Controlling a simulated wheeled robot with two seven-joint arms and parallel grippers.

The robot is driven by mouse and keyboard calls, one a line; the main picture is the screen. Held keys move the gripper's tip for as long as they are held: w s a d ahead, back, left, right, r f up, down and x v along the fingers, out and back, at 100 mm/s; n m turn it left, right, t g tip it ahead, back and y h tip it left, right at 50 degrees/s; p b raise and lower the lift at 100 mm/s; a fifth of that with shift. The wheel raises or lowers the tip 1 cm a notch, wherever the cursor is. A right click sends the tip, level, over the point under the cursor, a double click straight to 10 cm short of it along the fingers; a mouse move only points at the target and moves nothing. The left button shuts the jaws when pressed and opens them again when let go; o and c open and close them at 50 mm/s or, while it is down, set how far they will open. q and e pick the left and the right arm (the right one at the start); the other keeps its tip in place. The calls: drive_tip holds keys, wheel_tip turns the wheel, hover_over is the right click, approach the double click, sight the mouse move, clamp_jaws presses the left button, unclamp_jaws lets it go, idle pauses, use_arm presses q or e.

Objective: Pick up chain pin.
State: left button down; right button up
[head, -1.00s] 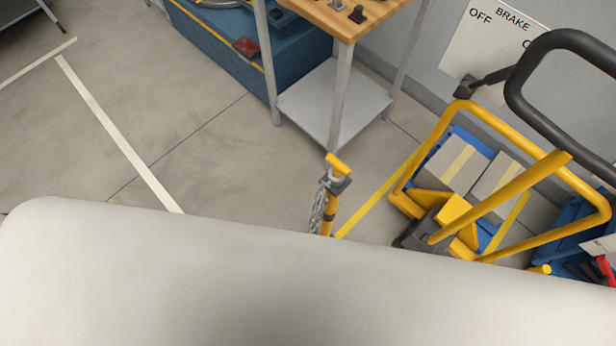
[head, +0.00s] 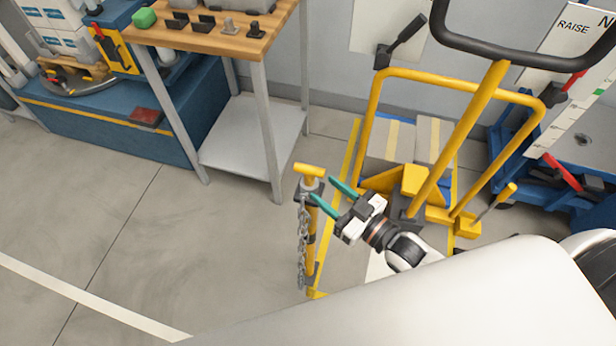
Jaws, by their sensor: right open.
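The chain pin has a yellow T-shaped handle (head: 309,170) and sits upright at the top of a short yellow post (head: 311,245). A grey chain (head: 302,240) hangs down the post's left side. My right gripper (head: 322,189) is open, with its two teal fingers pointing up and left toward the pin, just below and right of the handle. Whether a finger touches the pin I cannot tell. Nothing shows between the fingers except perhaps the pin's edge. My left gripper is not in view.
A yellow-framed pallet truck (head: 374,120) with boxes (head: 394,140) stands right of the post. A wood-topped workbench (head: 190,35) with a lower shelf (head: 245,140) stands behind at left. Open floor (head: 150,250) lies left of the post.

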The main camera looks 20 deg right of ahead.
sight(314, 182)
drive_tip(key=x, duration=0.5)
drive_tip(key=shift+w+a, duration=0.3)
clamp_jaws()
